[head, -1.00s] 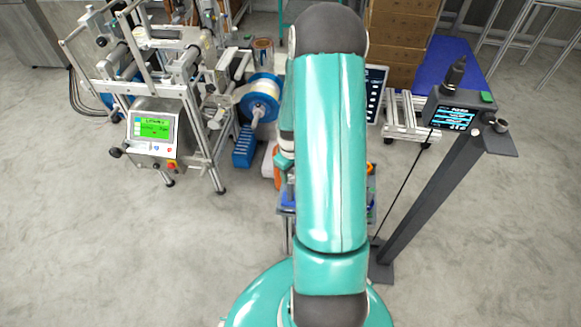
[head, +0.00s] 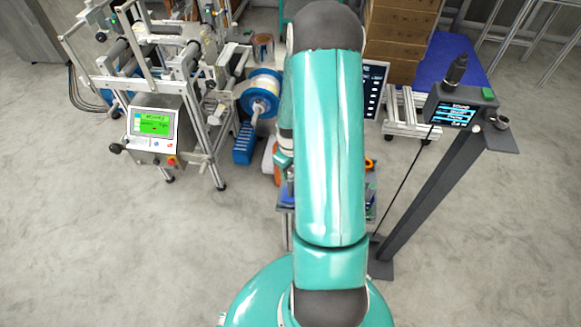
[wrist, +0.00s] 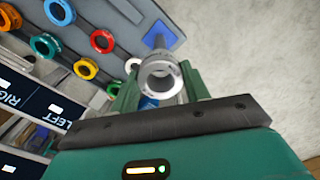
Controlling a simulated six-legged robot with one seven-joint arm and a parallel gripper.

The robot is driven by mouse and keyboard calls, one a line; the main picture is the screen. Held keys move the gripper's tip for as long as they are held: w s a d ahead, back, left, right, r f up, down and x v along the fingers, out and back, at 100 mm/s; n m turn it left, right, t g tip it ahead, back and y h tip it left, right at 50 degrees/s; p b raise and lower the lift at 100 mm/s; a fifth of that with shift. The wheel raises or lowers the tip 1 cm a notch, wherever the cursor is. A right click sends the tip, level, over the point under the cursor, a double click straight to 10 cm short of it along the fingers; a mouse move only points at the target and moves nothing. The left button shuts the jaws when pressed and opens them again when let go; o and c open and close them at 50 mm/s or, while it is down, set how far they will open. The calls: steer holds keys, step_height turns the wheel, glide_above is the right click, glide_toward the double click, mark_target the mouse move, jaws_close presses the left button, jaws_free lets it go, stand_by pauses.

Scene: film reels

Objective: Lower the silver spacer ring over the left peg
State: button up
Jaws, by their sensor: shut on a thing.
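My gripper (wrist: 158,92) is at the lower middle of the wrist view, with green fingers shut on the silver spacer ring (wrist: 146,82). The ring's open bore faces the camera, and a blue patch shows just below it between the fingers. I cannot make out the left peg for certain. A blue square piece (wrist: 154,36) lies beyond the ring on the grey board, apart from it in the picture. A dark panel (wrist: 25,110) at the left carries the words LEFT and RIGHT. In the head view my arm hides the gripper and ring.
Several coloured rings, such as a red one (wrist: 101,41) and a yellow one (wrist: 85,69), sit on dark strips across the grey board (wrist: 122,35). A dark post with a display (head: 455,112) stands right of my arm.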

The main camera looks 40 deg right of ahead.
steer(key=shift+f, duration=2.3)
stand_by(0.6)
steer(key=shift+f, duration=0.35)
steer(key=shift+f, duration=0.35)
steer(key=shift+f, duration=0.35)
steer(key=shift+f, duration=0.2)
steer(key=o, duration=1.1)
